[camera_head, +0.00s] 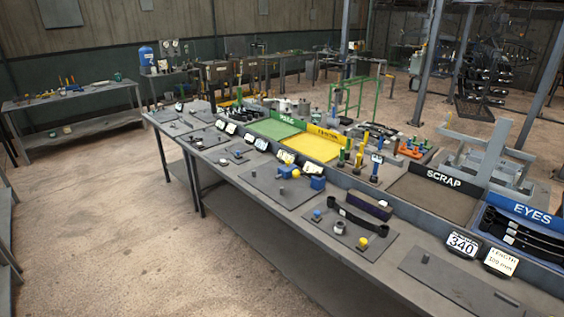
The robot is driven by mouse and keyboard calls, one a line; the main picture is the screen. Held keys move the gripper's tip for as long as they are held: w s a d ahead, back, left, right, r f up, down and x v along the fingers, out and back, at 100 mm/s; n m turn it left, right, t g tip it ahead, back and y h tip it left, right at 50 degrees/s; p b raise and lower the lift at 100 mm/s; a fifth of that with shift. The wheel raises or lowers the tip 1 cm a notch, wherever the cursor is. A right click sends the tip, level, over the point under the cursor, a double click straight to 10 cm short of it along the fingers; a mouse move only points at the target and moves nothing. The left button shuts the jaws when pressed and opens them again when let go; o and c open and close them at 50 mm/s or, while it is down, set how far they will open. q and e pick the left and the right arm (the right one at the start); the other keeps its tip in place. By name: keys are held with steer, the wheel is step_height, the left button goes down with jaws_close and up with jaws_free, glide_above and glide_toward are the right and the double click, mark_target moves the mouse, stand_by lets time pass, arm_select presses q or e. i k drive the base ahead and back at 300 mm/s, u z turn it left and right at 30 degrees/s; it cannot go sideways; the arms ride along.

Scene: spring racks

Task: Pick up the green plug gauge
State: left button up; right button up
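Several small upright gauge-like pieces stand in a group behind the long bench's back rail, right of the yellow tray. Another green upright piece (239,96) shows farther left, behind the bench. Neither of my grippers is in view.
The long grey bench (225,173) runs from left to lower right, with plates, small parts and number displays on it. Behind its rail are a green tray (272,129), a yellow tray (315,147), a scrap bin (430,196) and a blue eyes bin (490,222). Open floor (110,235) lies at left.

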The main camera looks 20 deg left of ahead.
mark_target(341, 160)
steer(key=u, duration=1.65)
steer(key=i, duration=2.05)
steer(key=z, duration=0.45)
